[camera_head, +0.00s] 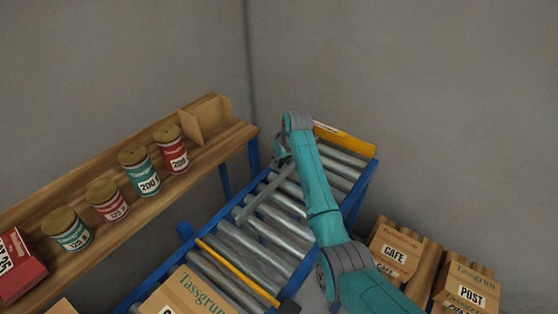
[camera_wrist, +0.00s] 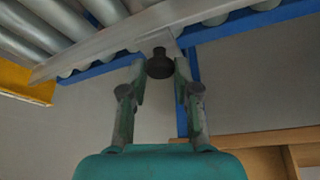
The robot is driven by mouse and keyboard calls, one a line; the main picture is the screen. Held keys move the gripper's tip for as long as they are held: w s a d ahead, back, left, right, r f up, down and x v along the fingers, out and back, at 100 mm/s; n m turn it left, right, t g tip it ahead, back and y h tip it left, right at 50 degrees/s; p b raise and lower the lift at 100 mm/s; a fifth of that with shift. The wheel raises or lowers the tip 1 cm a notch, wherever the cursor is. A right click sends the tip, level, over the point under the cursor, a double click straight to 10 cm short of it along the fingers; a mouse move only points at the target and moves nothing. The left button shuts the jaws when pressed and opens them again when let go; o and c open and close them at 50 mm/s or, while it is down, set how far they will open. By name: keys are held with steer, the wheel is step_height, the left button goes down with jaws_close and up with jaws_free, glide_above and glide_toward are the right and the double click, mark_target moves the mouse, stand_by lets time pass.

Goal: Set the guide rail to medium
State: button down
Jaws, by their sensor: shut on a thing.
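The guide rail (camera_head: 264,198) is a grey metal bar lying at a slant over the rollers of the conveyor. It also shows in the wrist view (camera_wrist: 110,42), running across the top with a dark round knob (camera_wrist: 160,64) at its edge. My gripper (camera_wrist: 160,74) has its two fingers on either side of this knob and is shut on it. In the head view my gripper (camera_head: 282,158) is at the far left side of the conveyor, mostly hidden by my arm. No setting marks for the rail can be read.
The roller conveyor (camera_head: 290,236) has a blue frame, a yellow end plate (camera_head: 345,141) and a yellow bar (camera_head: 238,272) across it. A wooden shelf (camera_head: 205,165) with several tins stands left. Cartons (camera_head: 394,252) stand right. A carton (camera_head: 185,297) is at the near end.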

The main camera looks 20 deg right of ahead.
steer(key=c, duration=0.9)
jaws_free()
steer(key=shift+o, duration=0.2)
steer(key=v, duration=1.2)
steer(key=shift+s+f, duration=0.1)
